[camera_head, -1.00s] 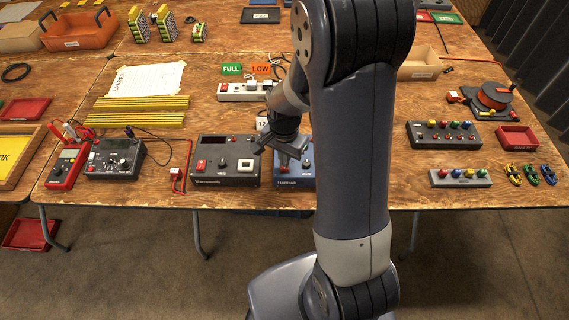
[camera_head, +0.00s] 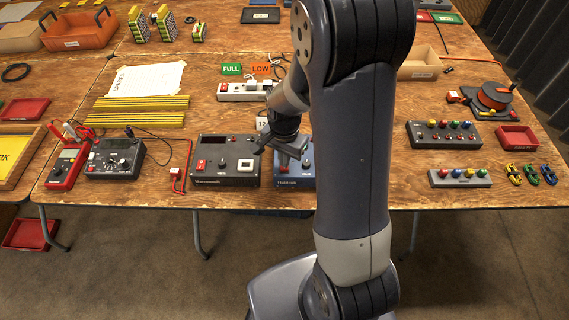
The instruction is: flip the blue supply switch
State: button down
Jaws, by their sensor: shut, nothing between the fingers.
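The blue supply (camera_head: 281,171) stands near the front edge of the table. My arm hides its right part, and my gripper covers part of its top. A red part, perhaps its switch (camera_head: 283,168), shows on its front face, but it is too small to tell its position. My gripper (camera_head: 262,151) is shut and empty, above the blue supply's upper left side. I cannot tell whether it touches the supply.
A dark grey supply (camera_head: 213,181) with a red switch stands just left of the blue one. A power strip (camera_head: 240,96) and FULL (camera_head: 231,70) and LOW (camera_head: 261,69) signs are behind. Bare wood shows in front of the yellow rods.

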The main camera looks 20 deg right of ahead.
jog(key=shift+f+b, duration=0.7)
jog(key=shift+f, duration=0.15)
jog(key=shift+r, duration=0.1)
dwell(0.3)
jog(key=shift+r+p, duration=2.7)
jog(key=shift+r, duration=0.8)
jog(key=shift+f, duration=0.15)
